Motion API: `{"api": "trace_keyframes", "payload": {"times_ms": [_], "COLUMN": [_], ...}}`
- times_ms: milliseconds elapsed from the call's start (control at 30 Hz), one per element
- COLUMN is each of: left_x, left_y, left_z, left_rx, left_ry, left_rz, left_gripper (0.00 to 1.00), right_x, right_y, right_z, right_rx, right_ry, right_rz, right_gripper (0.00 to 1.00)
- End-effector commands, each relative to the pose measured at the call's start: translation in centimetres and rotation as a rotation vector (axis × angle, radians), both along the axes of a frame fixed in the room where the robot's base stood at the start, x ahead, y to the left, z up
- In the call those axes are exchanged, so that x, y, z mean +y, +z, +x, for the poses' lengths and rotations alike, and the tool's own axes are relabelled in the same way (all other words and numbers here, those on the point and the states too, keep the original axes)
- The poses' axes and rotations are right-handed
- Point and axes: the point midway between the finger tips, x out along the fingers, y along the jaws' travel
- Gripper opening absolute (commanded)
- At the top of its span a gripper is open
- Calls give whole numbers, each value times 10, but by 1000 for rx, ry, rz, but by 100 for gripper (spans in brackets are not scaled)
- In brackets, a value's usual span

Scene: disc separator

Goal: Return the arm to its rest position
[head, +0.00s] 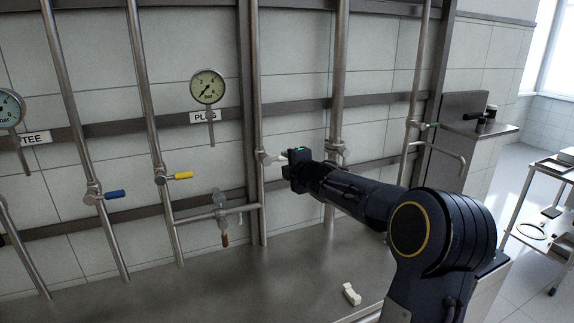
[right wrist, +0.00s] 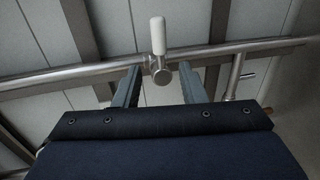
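My right arm (head: 345,190) reaches in from the right to the pipe wall in the head view. My right gripper (head: 288,163) is close to a valve with a white handle (head: 272,158) on a vertical pipe. In the right wrist view my right gripper (right wrist: 161,76) has its two fingers apart. The white handle (right wrist: 157,35) and its round metal valve body (right wrist: 161,73) show between and beyond the fingertips. I cannot tell whether a finger touches the valve. My left gripper is not in view.
Valves with a blue handle (head: 115,194) and a yellow handle (head: 183,175) sit on pipes to the left. A gauge (head: 207,87) hangs above a label. A small white object (head: 351,294) lies on the grey counter (head: 250,290). A trolley (head: 545,165) stands far right.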

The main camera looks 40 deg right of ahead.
Motion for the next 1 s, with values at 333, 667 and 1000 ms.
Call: {"api": "trace_keyframes", "payload": {"times_ms": [333, 667, 1000], "left_x": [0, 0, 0], "left_y": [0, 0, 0], "left_z": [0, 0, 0], "left_rx": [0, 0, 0], "left_ry": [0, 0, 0], "left_rz": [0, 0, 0], "left_gripper": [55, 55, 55], "right_x": [0, 69, 219], "right_y": [0, -17, -116], "right_z": [0, -124, -301], "right_rx": [0, 69, 431], "right_ry": [-2, -286, -608], "right_rz": [5, 703, 1491], "right_gripper": [37, 37, 37]}}
